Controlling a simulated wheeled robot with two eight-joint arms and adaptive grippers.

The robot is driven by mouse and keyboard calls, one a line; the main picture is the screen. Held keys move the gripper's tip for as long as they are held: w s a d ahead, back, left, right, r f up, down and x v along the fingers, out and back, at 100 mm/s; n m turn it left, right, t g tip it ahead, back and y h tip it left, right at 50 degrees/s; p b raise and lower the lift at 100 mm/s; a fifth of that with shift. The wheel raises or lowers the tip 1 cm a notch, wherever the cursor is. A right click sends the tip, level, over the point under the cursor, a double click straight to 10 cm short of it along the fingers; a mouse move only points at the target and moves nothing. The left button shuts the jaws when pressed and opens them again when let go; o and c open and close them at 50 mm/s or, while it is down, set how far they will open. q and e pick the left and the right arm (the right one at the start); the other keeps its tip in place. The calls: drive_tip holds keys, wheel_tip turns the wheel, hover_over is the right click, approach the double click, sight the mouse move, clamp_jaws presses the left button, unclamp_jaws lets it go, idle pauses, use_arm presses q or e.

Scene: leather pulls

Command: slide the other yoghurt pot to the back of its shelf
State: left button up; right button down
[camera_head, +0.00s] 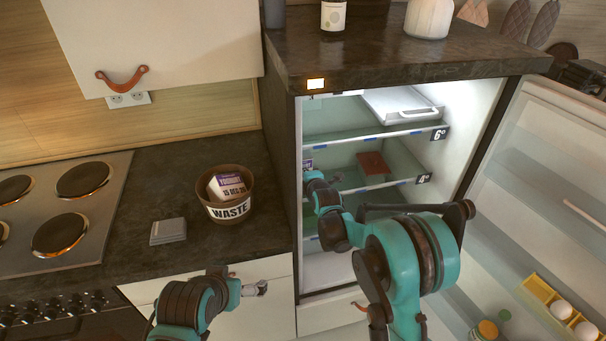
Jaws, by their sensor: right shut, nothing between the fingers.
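A yoghurt pot (307,164) with a purple and white label shows at the left edge of the fridge's middle shelf (352,189), largely hidden by the fridge's side wall and my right gripper. My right gripper (317,177) is inside the fridge, just below and in front of this pot, shut with nothing in it. I cannot tell whether it touches the pot. Another yoghurt pot (228,186) lies tilted in the brown waste bin (229,210) on the counter. My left gripper (262,288) is low in front of the counter, apart from both pots; its fingers are too small to read.
A dark red block (372,164) sits on the same shelf, right of the pot. A white drawer (402,105) is above. The open fridge door (540,180) stands at the right with eggs (560,309) in its rack. A hob (60,215) and grey box (168,231) are at left.

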drive_tip(key=shift+w+a, duration=0.5)
drive_tip(key=shift+w, duration=1.05)
drive_tip(key=shift+w+a, duration=0.55)
drive_tip(key=shift+w, duration=0.95)
drive_tip(key=shift+w+a, duration=0.5)
drive_tip(key=shift+w, duration=1.05)
drive_tip(key=s+d+b, duration=0.1)
drive_tip(key=s+d, duration=0.2)
drive_tip(key=s, duration=0.6)
drive_tip(key=s+d+b, duration=0.1)
drive_tip(key=s+d, duration=0.2)
drive_tip(key=s, duration=0.7)
drive_tip(key=shift+d, duration=0.15)
drive_tip(key=s+d+r+m+g+h, duration=0.2)
drive_tip(key=s+d+r+m, duration=0.4)
drive_tip(key=s+d+m, duration=0.45)
drive_tip(key=s+d+f+m+g+h, duration=0.1)
drive_tip(key=s+d+m, duration=0.3)
drive_tip(key=s, duration=0.7)
drive_tip(key=s+d+f+m+g+h, duration=0.1)
drive_tip(key=s+d+m, duration=0.4)
drive_tip(key=s, duration=0.7)
drive_tip(key=shift+f+m+g, duration=0.5)
drive_tip(key=shift+m+g, duration=0.4)
drive_tip(key=shift+m, duration=0.15)
